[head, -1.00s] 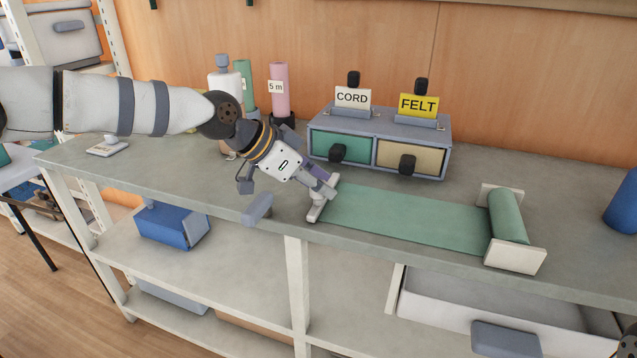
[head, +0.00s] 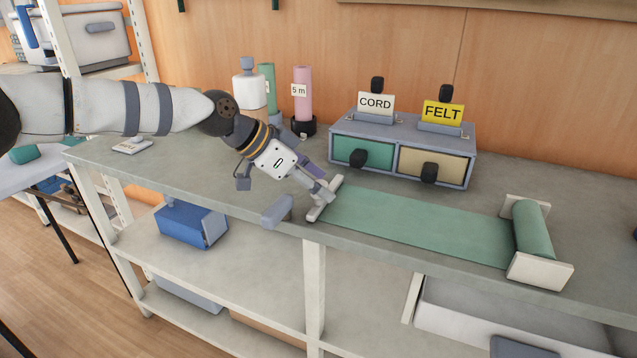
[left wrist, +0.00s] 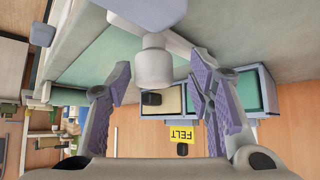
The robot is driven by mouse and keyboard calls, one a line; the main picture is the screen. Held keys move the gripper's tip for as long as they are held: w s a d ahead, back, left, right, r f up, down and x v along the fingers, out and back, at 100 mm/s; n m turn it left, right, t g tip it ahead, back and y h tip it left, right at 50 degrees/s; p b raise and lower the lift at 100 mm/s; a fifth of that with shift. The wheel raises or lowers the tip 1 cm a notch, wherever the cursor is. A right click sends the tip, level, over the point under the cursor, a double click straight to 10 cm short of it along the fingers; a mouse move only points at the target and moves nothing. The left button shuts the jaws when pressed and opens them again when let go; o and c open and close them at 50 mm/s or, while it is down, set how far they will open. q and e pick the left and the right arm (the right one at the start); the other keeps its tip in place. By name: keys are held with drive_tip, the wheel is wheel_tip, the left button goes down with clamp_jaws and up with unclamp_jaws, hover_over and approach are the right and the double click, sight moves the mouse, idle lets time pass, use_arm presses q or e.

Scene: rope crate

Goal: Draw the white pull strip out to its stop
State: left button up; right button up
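The white pull strip (head: 318,207) is the pale end bar of a green sheet (head: 420,225), which lies flat on the bench between it and a roller (head: 534,228) at the right. A rounded white knob (left wrist: 154,70) on the strip shows in the left wrist view. My left gripper (head: 325,192) is at the strip. In the left wrist view its two purple-padded fingers (left wrist: 160,78) stand apart on either side of the knob, with a gap visible at the right. My right gripper is not in view.
A grey block (head: 278,211) sits at the bench's front edge, left of the strip. A two-drawer box (head: 400,127) with CORD and FELT signs stands behind the sheet. A pink roll (head: 303,92) and a white bottle (head: 250,90) stand behind my arm.

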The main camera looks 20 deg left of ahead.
use_arm(q)
drive_tip(key=shift+d, duration=0.1)
drive_tip(key=v, duration=1.2)
